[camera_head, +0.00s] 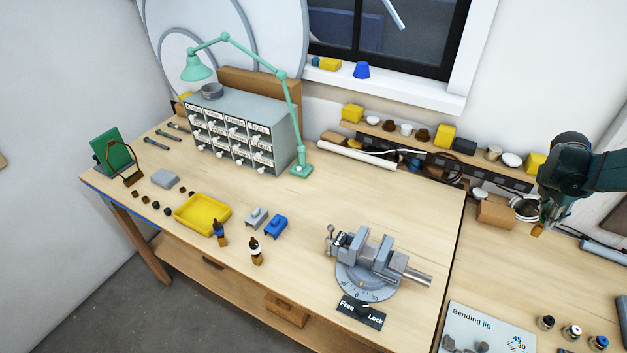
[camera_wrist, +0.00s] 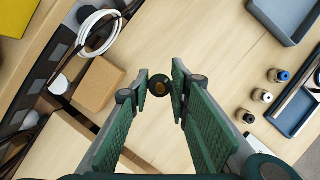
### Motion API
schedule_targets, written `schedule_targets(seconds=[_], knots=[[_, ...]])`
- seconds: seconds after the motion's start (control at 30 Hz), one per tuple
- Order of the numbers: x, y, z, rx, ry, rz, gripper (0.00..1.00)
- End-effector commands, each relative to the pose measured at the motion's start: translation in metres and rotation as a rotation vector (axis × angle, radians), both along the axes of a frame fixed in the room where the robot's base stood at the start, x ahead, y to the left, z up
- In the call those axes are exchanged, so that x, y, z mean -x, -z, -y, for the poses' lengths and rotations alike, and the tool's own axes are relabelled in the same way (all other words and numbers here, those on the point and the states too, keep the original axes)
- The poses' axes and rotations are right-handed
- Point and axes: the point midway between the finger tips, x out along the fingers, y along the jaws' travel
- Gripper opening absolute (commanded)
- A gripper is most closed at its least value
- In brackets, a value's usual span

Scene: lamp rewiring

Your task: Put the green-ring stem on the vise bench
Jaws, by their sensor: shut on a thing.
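My gripper (camera_head: 546,212) is at the right in the head view, above the right-hand bench (camera_head: 530,272). It is shut on a small dark round part with a brass-coloured middle (camera_wrist: 160,86), seen end-on between the fingertips in the wrist view. A brass-coloured end (camera_head: 538,229) shows below the fingers in the head view. No green ring can be made out on it, so I cannot confirm it is the green-ring stem. The vise bench (camera_head: 320,215) is the wooden bench to the left, with the grey vise (camera_head: 372,262) near its right end.
A Bending jig board (camera_head: 485,325) and several small stems (camera_head: 571,332) are at the right bench's front. On the vise bench are a yellow tray (camera_head: 203,212), a blue block (camera_head: 276,226), two dark-topped brass parts (camera_head: 255,250), a drawer cabinet (camera_head: 240,132) and a lamp (camera_head: 300,171). Its middle is clear.

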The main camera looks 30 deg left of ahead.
Motion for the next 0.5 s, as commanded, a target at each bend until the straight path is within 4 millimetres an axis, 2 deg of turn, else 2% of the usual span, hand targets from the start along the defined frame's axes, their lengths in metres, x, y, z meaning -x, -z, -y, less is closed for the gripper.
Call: schedule_targets(seconds=[0.27, 0.5], knots=[[-0.005, -0.003, -0.068, -0.005, -0.036, -0.002, 0.00], [-0.003, -0.006, -0.136, -0.009, -0.072, -0.006, 0.00]])
